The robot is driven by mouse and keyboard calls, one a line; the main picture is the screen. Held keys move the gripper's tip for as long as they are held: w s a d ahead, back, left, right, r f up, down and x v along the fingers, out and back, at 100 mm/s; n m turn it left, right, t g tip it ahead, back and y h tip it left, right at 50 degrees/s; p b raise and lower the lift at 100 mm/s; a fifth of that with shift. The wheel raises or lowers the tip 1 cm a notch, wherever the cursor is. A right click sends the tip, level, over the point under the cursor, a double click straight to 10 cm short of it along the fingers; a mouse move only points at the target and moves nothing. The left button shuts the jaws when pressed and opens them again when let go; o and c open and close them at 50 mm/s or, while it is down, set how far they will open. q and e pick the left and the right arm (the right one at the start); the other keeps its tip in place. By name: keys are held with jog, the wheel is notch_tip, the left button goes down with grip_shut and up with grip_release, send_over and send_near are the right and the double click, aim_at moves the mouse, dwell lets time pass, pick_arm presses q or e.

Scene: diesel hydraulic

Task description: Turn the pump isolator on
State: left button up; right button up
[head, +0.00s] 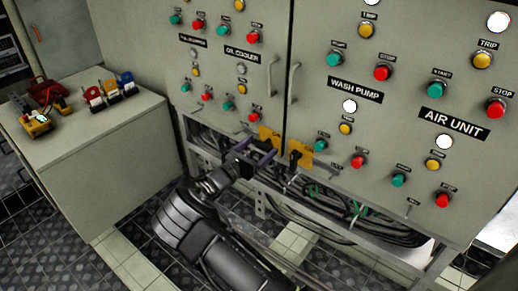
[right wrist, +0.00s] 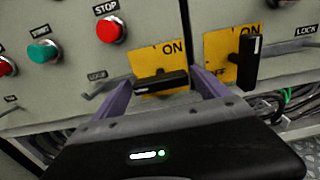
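Two rotary isolator switches with yellow plates sit side by side low on the grey cabinet; I cannot read which one is the pump isolator. In the right wrist view, the left switch's black handle (right wrist: 160,83) lies nearly horizontal on its plate (right wrist: 150,58), with ON at the plate's upper right. The right switch's black handle (right wrist: 249,60) stands upright on its plate (right wrist: 217,44), marked ON and OFF. My right gripper (right wrist: 163,78) is open, its purple fingers on either side of the left handle. In the head view, the right gripper (head: 257,150) is in front of the left plate (head: 268,135). My left gripper is not in view.
Red and green push buttons (right wrist: 111,29) are left of the switches. Cabinet door handles (head: 294,82) stick out above. Cables (head: 345,212) run below in an open frame. A grey bench (head: 115,135) with padlocks (head: 108,92) stands at left.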

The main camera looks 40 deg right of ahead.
jog(key=c, duration=1.1)
jog(key=shift+m, duration=0.5)
jog(key=m, duration=0.3)
jog(key=shift+f+b, duration=0.1)
jog(key=shift+b, duration=0.25)
jog(key=m+b, duration=0.1)
jog(key=m, duration=0.4)
jog(key=shift+s, duration=0.1)
jog(key=m+b, duration=0.2)
jog(key=m, duration=0.2)
jog(key=shift+f, duration=0.15)
jog(key=m+b, duration=0.2)
jog(key=m, duration=0.2)
jog(key=shift+m, duration=0.4)
jog(key=shift+b, duration=0.3)
